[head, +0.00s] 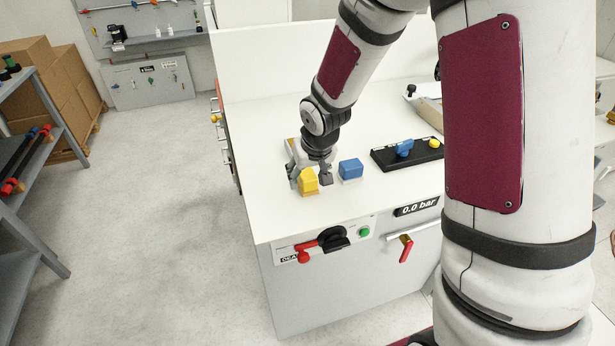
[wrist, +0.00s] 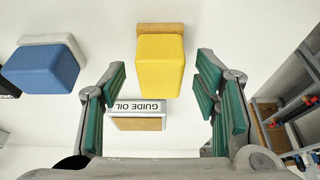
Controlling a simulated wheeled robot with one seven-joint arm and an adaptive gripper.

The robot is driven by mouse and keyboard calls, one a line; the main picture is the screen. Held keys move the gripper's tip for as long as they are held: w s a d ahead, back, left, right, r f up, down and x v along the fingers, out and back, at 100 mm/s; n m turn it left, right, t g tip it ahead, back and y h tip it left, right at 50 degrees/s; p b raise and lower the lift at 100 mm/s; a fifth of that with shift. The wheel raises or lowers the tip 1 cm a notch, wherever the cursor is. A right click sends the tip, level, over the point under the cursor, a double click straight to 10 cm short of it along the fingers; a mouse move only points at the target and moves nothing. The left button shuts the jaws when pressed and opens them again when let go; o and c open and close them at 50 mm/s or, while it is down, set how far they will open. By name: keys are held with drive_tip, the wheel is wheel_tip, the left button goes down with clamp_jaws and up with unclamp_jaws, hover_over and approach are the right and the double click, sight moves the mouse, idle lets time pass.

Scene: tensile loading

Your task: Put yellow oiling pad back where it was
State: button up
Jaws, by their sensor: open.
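The yellow oiling pad (head: 308,182) stands on the white bench top near its front left corner. In the wrist view the yellow pad (wrist: 160,66) is a yellow block with a tan strip along one side. My gripper (head: 310,174) is open and low over the bench at the pad. In the wrist view the two green-lined fingers of my gripper (wrist: 160,74) are spread, one on each side of the pad, with gaps between. A holder labelled "GUIDE OIL" (wrist: 139,109) with a tan face shows between the fingers, apart from the pad.
A blue block (head: 351,168) with a pale base stands just right of the yellow pad. A black tray (head: 380,157) carrying a blue and a yellow item lies farther right. The bench front has a black rotary handle (head: 333,238) and a red lever (head: 405,249).

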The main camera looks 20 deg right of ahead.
drive_tip(key=s+r+h+p, duration=0.1)
drive_tip(key=s+r, duration=0.6)
drive_tip(key=r, duration=0.3)
drive_tip(key=s+r, duration=0.7)
drive_tip(key=r, duration=0.3)
drive_tip(key=s+r, duration=0.2)
drive_tip(key=s, duration=0.5)
drive_tip(key=s+r+t+y, duration=0.1)
drive_tip(key=s+r, duration=0.1)
drive_tip(key=s, duration=0.5)
drive_tip(key=shift+r, duration=0.4)
